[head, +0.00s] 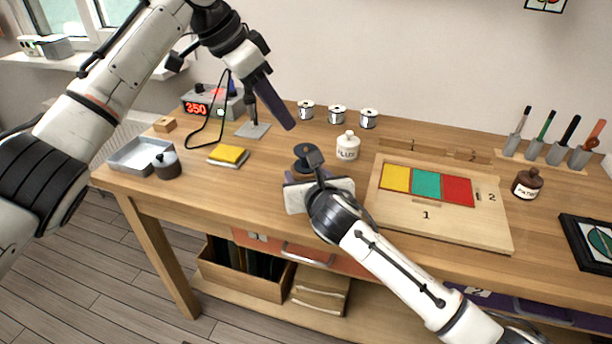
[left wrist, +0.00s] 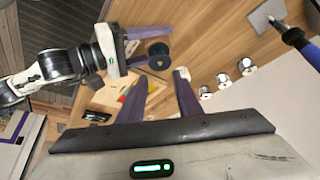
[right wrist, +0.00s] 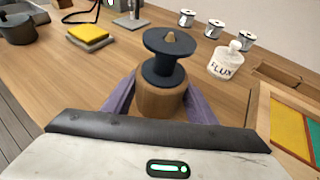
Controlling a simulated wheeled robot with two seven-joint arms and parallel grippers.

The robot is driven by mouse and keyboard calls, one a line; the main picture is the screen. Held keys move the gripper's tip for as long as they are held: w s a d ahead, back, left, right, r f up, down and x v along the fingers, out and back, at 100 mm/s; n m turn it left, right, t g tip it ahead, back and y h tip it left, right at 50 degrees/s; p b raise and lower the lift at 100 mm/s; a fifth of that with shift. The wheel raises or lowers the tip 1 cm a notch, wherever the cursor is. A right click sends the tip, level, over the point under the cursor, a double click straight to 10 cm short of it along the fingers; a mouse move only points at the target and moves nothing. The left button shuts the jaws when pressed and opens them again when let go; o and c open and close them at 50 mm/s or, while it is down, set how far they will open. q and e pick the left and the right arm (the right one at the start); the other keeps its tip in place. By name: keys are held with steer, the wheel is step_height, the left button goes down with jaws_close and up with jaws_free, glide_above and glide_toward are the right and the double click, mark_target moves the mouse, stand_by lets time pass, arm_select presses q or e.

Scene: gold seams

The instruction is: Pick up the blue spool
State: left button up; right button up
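The blue spool (head: 305,150) is dark navy and stands upright on a round wooden block on the bench. In the right wrist view the spool (right wrist: 170,59) sits atop the wooden block (right wrist: 160,101). My right gripper (head: 303,173) is low beside the block, its purple fingers spread on either side of it, below the spool. I cannot tell whether they touch the block. My left gripper (head: 277,104) is raised above the bench behind the spool. In the left wrist view its fingers (left wrist: 158,92) are apart with nothing between them; the spool (left wrist: 158,56) shows beyond.
A white flux bottle (head: 348,146) stands just right of the spool. Behind are three wire spools (head: 337,114). A wooden board with coloured panels (head: 440,227) lies to the right. A yellow sponge (head: 229,155), metal tray (head: 138,153) and soldering station (head: 212,103) are left.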

mark_target(306, 149)
arm_select(q)
steer(key=o, duration=0.6)
steer(key=shift+d, duration=0.15)
steer(key=shift+o, duration=0.4)
steer(key=shift+s+d+f+n+y, duration=0.2)
steer(key=shift+d+n+y, duration=0.1)
steer(key=shift+n, duration=0.2)
steer(key=d+f+n+y, duration=0.1)
steer(key=f+n, duration=0.1)
steer(key=d+f+n+t+y, duration=0.1)
steer(key=d+f+n, duration=0.1)
steer(key=n, duration=0.1)
steer(key=d+f+n+y, duration=0.1)
steer(key=n, duration=0.1)
steer(key=shift+w+d+f+t, duration=0.15)
steer(key=shift+w+f+t, duration=0.15)
steer(key=shift+w+f, duration=0.1)
steer(key=shift+w+a+x, duration=0.1)
steer(key=shift+a+x, duration=0.1)
steer(key=shift+x, duration=1.15)
steer(key=shift+w+a+x, duration=0.1)
steer(key=shift+a+x, duration=0.05)
steer(key=shift+x, duration=1.25)
